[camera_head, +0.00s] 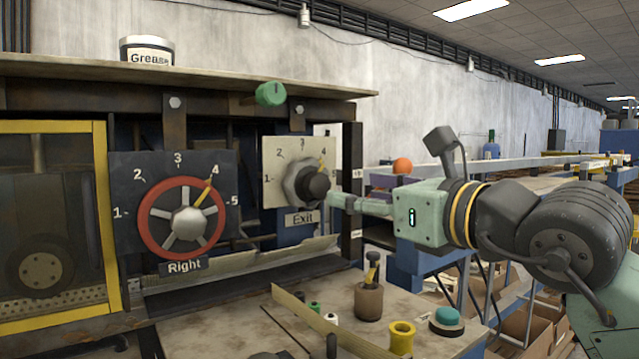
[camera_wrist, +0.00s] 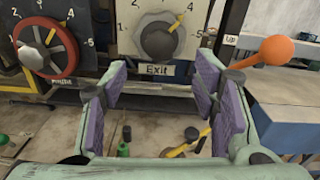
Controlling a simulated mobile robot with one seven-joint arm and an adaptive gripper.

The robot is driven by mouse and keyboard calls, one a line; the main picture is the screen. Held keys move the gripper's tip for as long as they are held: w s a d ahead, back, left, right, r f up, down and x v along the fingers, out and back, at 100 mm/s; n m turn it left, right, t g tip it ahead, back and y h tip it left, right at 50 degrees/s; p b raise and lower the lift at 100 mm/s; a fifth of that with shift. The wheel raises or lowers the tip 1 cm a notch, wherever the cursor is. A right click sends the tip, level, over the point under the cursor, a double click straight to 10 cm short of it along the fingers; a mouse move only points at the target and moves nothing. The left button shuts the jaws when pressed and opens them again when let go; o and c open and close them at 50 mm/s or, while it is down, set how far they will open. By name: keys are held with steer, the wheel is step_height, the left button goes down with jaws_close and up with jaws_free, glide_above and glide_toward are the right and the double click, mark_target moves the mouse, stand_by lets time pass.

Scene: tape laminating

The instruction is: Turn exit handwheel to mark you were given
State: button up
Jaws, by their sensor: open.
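The exit handwheel (camera_head: 304,183) is a grey scalloped knob with a dark hub on a pale dial plate numbered 1 to 5, above an "Exit" label. Its yellow pointer stands at about 4. In the wrist view the exit handwheel (camera_wrist: 158,38) sits ahead of and slightly above the gap between my fingers. My gripper (camera_head: 335,201) is to the right of the wheel in the head view, close to it. In the wrist view my gripper (camera_wrist: 165,88) is open, with purple pads apart and nothing between them. Whether a finger touches the wheel cannot be told.
A red-rimmed "Right" handwheel (camera_head: 184,218) stands to the left, its pointer near 4. A green knob (camera_head: 270,94) is above. An orange ball lever (camera_wrist: 276,49) is close by on the right. The bench below holds a brown pot (camera_head: 369,301) and a yellow spool (camera_head: 401,338).

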mark_target(322, 187)
steer(key=p+x, duration=0.3)
steer(key=x, duration=0.6)
steer(key=shift+c, duration=0.2)
steer(key=c, duration=1.1)
